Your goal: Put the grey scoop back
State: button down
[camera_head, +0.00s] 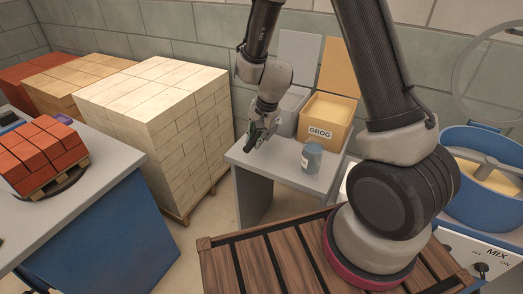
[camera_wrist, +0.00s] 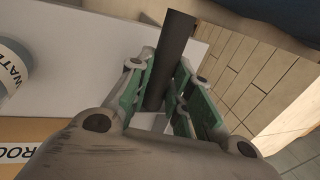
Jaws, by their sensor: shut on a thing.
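My gripper (camera_head: 256,137) is above the left part of the small grey table (camera_head: 284,174). In the wrist view my gripper (camera_wrist: 163,85) is shut on a dark grey bar (camera_wrist: 177,38), which looks like the handle of the grey scoop. The bar sticks out beyond the fingers over the table.
An open yellow GROG bin (camera_head: 329,117) and an open grey bin (camera_head: 289,109) stand at the table's back. A blue-grey WATER jar (camera_head: 311,158) stands right of my gripper; it shows in the wrist view (camera_wrist: 12,70). Pale stacked bricks (camera_head: 173,125) are left, across a gap.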

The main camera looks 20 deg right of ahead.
aim_at(254, 160)
notch_tip(254, 160, down, 7)
jog(key=shift+f, duration=0.1)
dwell(0.4)
jog(key=c, duration=1.3)
grip_release()
jog(key=s+d+r+n, duration=0.2)
jog(key=s+d+r, duration=0.15)
jog(key=r, duration=0.65)
jog(key=s+d+r+n+t, duration=0.1)
jog(key=s+d+r, duration=0.25)
jog(key=r, duration=0.55)
jog(key=s+d+r+n, duration=0.2)
jog(key=s+r, duration=0.2)
jog(key=r, duration=0.6)
jog(key=s+d+r+n+h, duration=0.1)
jog(key=s+d+r+n, duration=0.1)
jog(key=s, duration=0.5)
jog(key=s+d+r+n+t+h, duration=0.1)
jog(key=s+d+r+n, duration=0.1)
jog(key=s+d+r, duration=0.3)
jog(key=shift+s+d+r, duration=0.2)
jog(key=shift+s+d, duration=0.4)
jog(key=shift+s, duration=0.65)
